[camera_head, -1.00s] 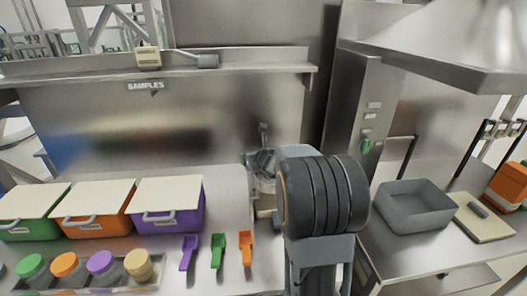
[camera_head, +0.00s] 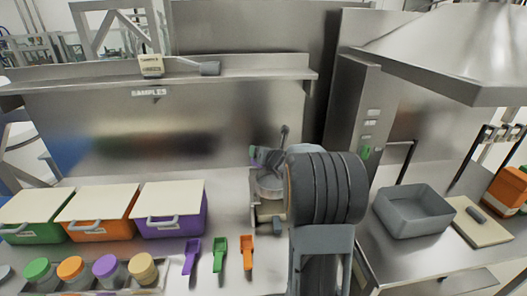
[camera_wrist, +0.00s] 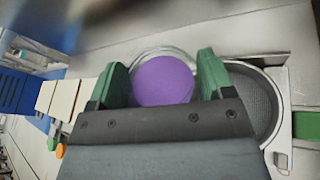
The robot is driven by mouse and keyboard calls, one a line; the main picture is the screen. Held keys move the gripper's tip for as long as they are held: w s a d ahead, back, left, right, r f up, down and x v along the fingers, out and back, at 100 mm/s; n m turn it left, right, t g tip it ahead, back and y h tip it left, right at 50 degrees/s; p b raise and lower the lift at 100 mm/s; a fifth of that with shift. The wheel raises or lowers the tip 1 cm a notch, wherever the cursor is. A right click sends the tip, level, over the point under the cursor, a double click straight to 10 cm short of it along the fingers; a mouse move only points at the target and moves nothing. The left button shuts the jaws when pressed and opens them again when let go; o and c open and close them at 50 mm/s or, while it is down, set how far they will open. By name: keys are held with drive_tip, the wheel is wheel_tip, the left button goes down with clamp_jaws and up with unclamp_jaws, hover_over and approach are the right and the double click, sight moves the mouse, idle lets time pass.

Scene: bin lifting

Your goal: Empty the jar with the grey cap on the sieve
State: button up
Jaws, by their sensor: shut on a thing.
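My gripper (camera_wrist: 160,82), with green fingertips, is shut on a jar whose round purple face (camera_wrist: 163,80) shows between the fingers in the wrist view. I cannot tell whether this purple is its contents or its end. No cap shows on it. The sieve (camera_wrist: 255,100), a round mesh in a metal rim, lies behind and to the right of the jar, partly hidden by my gripper. In the head view, the sieve stand (camera_head: 268,212) is on the left counter, largely behind my arm. A small grey round thing (camera_head: 5,271) is cut off at the left edge.
Jars with green, orange, purple and beige caps (camera_head: 143,268) stand in a rack at front left. Green, orange and purple bins (camera_head: 170,222) stand behind them. Purple, green and orange scoops (camera_head: 219,253) lie near the sieve stand. A grey tub (camera_head: 413,213) is on the right counter.

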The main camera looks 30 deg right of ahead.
drive_tip(key=shift+r+m+t+y+p, duration=0.2)
drive_tip(key=shift+m+t+y+p, duration=0.3)
drive_tip(key=shift+m, duration=0.4)
drive_tip(key=shift+f+m+t+p, duration=0.2)
drive_tip(key=shift+m+t+p, duration=0.5)
drive_tip(key=shift+m, duration=0.5)
drive_tip(key=m, duration=0.1)
drive_tip(key=f+m+t, duration=0.1)
drive_tip(key=m, duration=0.1)
drive_tip(key=shift+d+y, duration=0.2)
drive_tip(key=shift+y, duration=0.1)
drive_tip(key=shift+s+f+m+t+b, duration=0.15)
drive_tip(key=shift+f+m+t+b, duration=0.25)
drive_tip(key=shift+m+b, duration=0.45)
drive_tip(key=shift+s+d+f+m+t+h+b, duration=0.1)
drive_tip(key=shift+d+f+m+t+h+b, duration=0.2)
drive_tip(key=shift+m+b, duration=0.45)
drive_tip(key=shift+d+f+m+t+h+b, duration=0.1)
drive_tip(key=shift+f+m+t+h+b, duration=0.15)
drive_tip(key=shift+m+t+b, duration=0.45)
drive_tip(key=m, duration=0.2)
drive_tip(key=m+h, duration=0.1)
drive_tip(key=d+m+h+b, duration=0.1)
drive_tip(key=m, duration=0.1)
drive_tip(key=shift+s+r+m+t, duration=0.25)
drive_tip(key=shift+r+m+t, duration=0.05)
drive_tip(key=shift+t, duration=0.1)
